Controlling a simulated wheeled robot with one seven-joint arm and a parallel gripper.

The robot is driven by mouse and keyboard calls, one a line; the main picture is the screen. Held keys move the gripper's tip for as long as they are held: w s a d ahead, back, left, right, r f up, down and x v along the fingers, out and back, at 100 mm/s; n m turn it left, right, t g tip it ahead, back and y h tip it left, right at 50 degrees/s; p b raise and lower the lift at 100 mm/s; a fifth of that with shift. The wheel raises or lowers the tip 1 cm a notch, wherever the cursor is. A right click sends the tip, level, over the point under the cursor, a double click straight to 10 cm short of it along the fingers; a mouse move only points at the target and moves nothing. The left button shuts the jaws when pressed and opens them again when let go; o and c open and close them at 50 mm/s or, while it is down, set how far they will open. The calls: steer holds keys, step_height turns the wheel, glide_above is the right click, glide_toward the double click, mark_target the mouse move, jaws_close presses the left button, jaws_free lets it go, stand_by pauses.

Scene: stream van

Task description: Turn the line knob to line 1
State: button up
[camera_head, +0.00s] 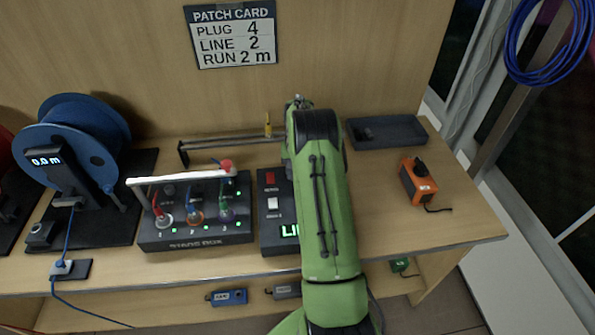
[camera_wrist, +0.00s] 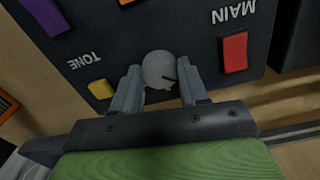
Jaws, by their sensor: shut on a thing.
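A round pale grey knob (camera_wrist: 159,68) sits on a dark panel (camera_wrist: 200,25) in the wrist view, between the MAIN and TONE labels, which read upside down. My gripper (camera_wrist: 160,77) is shut on this knob, one finger on each side. A small dark mark shows on the knob near the right finger; where it points cannot be told. In the head view the dark box (camera_head: 271,236) has a lit display starting "LI", the rest hidden behind my green arm. The knob and my gripper are hidden there too.
A stage box (camera_head: 190,240) with coloured plugs and a white bar stands left of the dark box. A blue cable reel (camera_head: 75,140) is further left. An orange device (camera_head: 417,182) and a dark tray (camera_head: 385,132) lie right. The patch card (camera_head: 232,35) reads line 2.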

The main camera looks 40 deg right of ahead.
steer(key=shift+n, duration=0.6)
steer(key=o, duration=1)
steer(key=shift+o, duration=0.2)
step_height(320, 180, up, 16)
steer(key=p, duration=0.2)
steer(key=shift+f, duration=0.1)
